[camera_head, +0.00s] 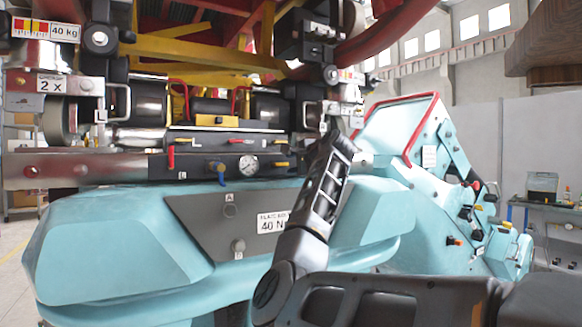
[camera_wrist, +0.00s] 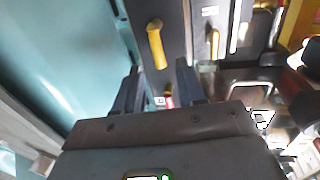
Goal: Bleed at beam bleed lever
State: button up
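No readable label shows which is the beam bleed lever. In the wrist view, my gripper (camera_wrist: 158,68) has its two dark fingers apart, with nothing held. A yellow handle (camera_wrist: 155,45) on a dark panel lies just beyond the fingertips. A small red part (camera_wrist: 169,101) shows between the fingers. A second yellow handle (camera_wrist: 213,43) is to the right.
Wheels, pipes and a red-yellow frame (camera_head: 200,50) crowd the space above. A workbench (camera_head: 545,205) is at far right.

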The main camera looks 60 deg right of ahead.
jog(key=shift+b+v, duration=0.7)
jog(key=shift+v, duration=2.35)
